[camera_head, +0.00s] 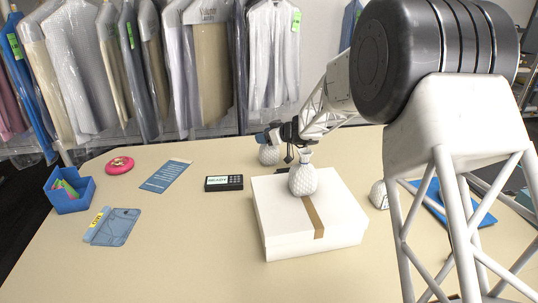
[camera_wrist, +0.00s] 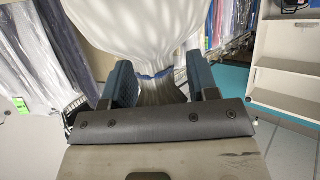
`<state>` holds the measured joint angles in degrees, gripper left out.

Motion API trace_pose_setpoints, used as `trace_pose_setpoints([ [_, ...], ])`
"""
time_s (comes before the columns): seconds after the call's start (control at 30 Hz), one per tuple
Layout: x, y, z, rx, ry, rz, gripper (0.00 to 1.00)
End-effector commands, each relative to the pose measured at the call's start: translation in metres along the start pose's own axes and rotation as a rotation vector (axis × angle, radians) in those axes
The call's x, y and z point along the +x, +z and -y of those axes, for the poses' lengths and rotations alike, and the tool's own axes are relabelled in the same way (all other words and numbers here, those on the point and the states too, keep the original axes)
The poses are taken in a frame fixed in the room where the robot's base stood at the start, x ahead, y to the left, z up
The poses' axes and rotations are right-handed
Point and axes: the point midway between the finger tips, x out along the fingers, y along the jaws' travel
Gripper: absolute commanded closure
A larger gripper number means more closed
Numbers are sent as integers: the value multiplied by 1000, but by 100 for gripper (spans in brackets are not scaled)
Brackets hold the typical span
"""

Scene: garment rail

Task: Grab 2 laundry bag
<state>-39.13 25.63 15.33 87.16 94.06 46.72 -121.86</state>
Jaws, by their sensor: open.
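Several white laundry bags with a quilted texture are in the head view. One bag (camera_head: 303,181) stands on top of a white box (camera_head: 270,220). Another bag (camera_head: 268,155) is behind the box, partly hidden, and a third (camera_head: 379,195) is right of the box, partly hidden by my arm. My gripper (camera_head: 264,138) is at the top of the bag behind the box. In the wrist view a white bag (camera_wrist: 150,25) fills the top, with its grey gathered neck (camera_wrist: 160,92) between the blue fingers of my gripper (camera_wrist: 158,78). The fingers are open, with gaps beside the neck.
A blue bin (camera_head: 70,198), a pink disc (camera_head: 119,165), a blue card (camera_head: 165,176), a denim piece (camera_head: 115,228) and a small black display (camera_head: 224,183) lie left of the box. Bagged garments (camera_head: 210,60) hang behind the table. The front left of the table (camera_head: 170,265) is clear.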

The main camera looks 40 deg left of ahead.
Motion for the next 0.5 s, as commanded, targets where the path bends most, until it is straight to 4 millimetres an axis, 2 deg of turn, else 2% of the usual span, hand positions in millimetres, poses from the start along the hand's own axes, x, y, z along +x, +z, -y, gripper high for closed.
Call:
trace_pose_setpoints([
  [0.3, 0, 0, 0, 0, 0, 0, 46],
  [0.5, 0, 0, 0, 0, 0, 0, 77],
])
